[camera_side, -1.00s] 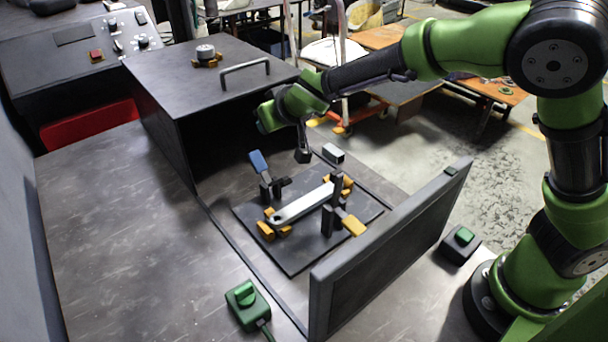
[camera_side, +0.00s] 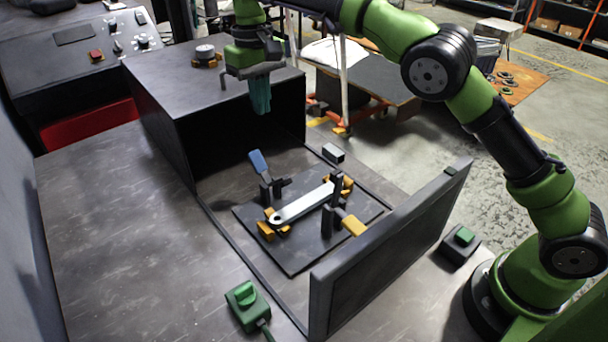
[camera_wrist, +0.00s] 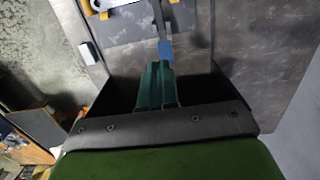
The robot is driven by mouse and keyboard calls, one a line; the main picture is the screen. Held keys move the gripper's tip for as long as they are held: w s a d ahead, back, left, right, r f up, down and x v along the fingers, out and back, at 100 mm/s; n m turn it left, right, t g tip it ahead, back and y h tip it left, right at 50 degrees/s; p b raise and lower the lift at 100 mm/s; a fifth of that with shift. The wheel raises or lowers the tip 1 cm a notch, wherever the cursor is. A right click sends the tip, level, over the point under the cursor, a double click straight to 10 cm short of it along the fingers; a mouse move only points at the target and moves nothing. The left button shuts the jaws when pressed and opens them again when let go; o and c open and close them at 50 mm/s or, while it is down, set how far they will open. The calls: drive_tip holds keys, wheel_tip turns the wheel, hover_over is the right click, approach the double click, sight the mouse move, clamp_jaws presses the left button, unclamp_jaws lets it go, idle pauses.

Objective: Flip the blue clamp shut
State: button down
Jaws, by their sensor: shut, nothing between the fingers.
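The blue clamp (camera_side: 259,163) stands at the back left of the dark fixture plate (camera_side: 293,262), its blue handle raised and tilted. The handle also shows in the wrist view (camera_wrist: 165,50), just beyond my fingertips in the picture. A silver bracket (camera_side: 303,204) lies across the orange rests on the plate. A second clamp with an orange handle (camera_side: 353,226) is at the right, its handle low. My gripper (camera_side: 261,108) points down in front of the box opening, above and apart from the blue clamp. Its teal fingers (camera_wrist: 156,68) are together and empty.
An upright dark panel (camera_side: 385,255) stands at the front right. A small grey block (camera_side: 333,153) sits behind the plate. A green-topped switch box (camera_side: 247,304) is at the front. The left tabletop is clear.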

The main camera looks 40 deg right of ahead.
sight(290, 183)
drive_tip(key=s+f, duration=0.1)
drive_tip(key=f, duration=0.6)
drive_tip(key=s+f, duration=0.1)
drive_tip(key=f, duration=0.3)
drive_tip(key=shift+s+f, duration=0.85)
drive_tip(key=shift+s, duration=0.15)
drive_tip(key=shift+s+f+t, duration=0.2)
drive_tip(key=shift+s+t, duration=0.3)
drive_tip(key=shift+t, duration=0.3)
drive_tip(key=shift+s+f+t, duration=0.25)
drive_tip(key=shift+s+t, duration=0.2)
drive_tip(key=shift+t, duration=0.15)
drive_tip(key=shift+s+f+t, duration=0.25)
drive_tip(key=shift+s+t, duration=0.15)
drive_tip(key=shift+t, duration=0.2)
drive_tip(key=shift+s+f, duration=0.7)
drive_tip(key=shift+f, duration=0.15)
drive_tip(key=shift+s+f, duration=0.35)
drive_tip(key=shift+f, duration=0.3)
drive_tip(key=shift+s+f, duration=0.15)
drive_tip(key=shift+f, duration=0.1)
